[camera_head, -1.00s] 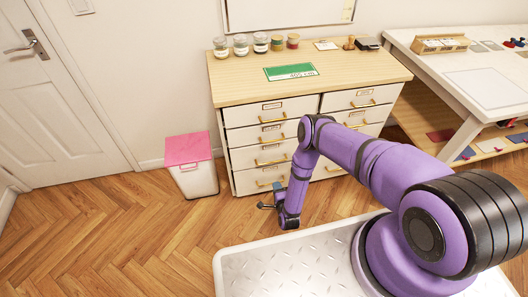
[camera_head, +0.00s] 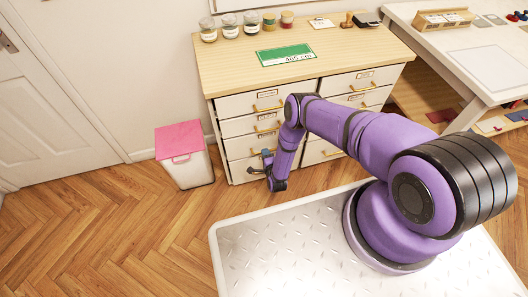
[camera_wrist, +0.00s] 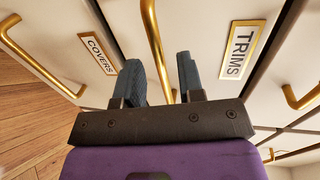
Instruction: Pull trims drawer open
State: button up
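The trims drawer is a cream front in the left column of the dresser, third from the top in the head view (camera_head: 238,148). Its TRIMS label (camera_wrist: 241,50) shows in the wrist view, with its long gold handle (camera_wrist: 152,32) to the left of it. My gripper (camera_wrist: 160,78) is open, one blue-grey finger on each side of that handle, with visible gaps. I cannot tell how deep the handle sits between the fingers. In the head view my gripper (camera_head: 267,159) is against the left column and hides part of the handle. The drawer looks closed.
The COVERS drawer label (camera_wrist: 100,55) and its handle (camera_wrist: 35,60) lie to the left in the wrist view; another handle (camera_wrist: 300,97) lies to the right. A pink-lidded bin (camera_head: 184,158) stands left of the dresser (camera_head: 225,75). A white table (camera_head: 475,65) is at right.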

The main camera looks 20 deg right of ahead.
jog(key=shift+x, duration=1.45)
grip_shut()
